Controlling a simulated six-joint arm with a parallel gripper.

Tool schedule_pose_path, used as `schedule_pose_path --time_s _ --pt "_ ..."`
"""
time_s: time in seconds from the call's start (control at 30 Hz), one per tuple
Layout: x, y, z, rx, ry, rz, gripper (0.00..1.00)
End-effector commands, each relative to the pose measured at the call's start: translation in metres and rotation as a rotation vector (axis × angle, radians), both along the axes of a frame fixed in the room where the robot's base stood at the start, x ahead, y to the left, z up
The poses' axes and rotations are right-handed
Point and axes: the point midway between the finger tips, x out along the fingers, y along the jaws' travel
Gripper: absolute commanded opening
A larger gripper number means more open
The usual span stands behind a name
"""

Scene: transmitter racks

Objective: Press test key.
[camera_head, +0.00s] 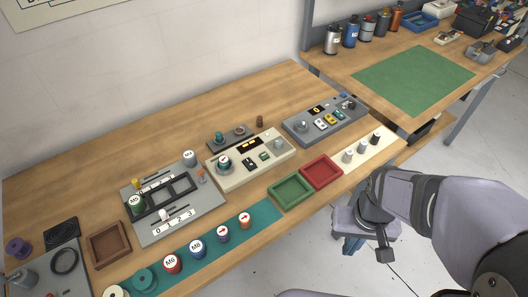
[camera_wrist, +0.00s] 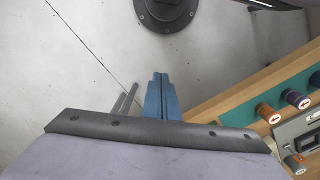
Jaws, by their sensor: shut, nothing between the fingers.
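A cream unit (camera_head: 240,171) with a lit display stands mid-table, with a round knob and small dark and green keys (camera_head: 264,156) on its face. A grey unit (camera_head: 297,130) with a display and white and yellow keys (camera_head: 322,125) stands to its right. No key label is legible, so I cannot tell which is the test key. My gripper (camera_head: 350,249) hangs over the floor in front of the table, apart from both units. In the wrist view its blue fingers (camera_wrist: 160,78) are together with nothing between them.
A green tray (camera_head: 275,202) and a red tray (camera_head: 337,181) lie near the front edge. A teal mat (camera_head: 209,262) holds several capped cylinders. A grey slotted board (camera_head: 205,209) sits left of the cream unit. Bare wood lies behind the units.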

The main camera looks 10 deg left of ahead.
Motion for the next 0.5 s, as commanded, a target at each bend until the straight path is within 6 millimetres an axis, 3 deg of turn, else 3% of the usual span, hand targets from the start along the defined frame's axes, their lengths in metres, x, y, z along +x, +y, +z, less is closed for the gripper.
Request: schedule_pose_path --time_s 0.03,0.27,0.37,0.5 --pt "-0.003 0.003 0.009 0.0 0.021 0.012 0.0" --pt "-0.029 0.015 0.023 -0.012 0.184 0.082 0.0" --pt "-0.031 0.024 0.027 -0.01 0.245 0.101 0.0" --pt "-0.024 0.054 0.031 0.045 0.307 0.032 0.0"
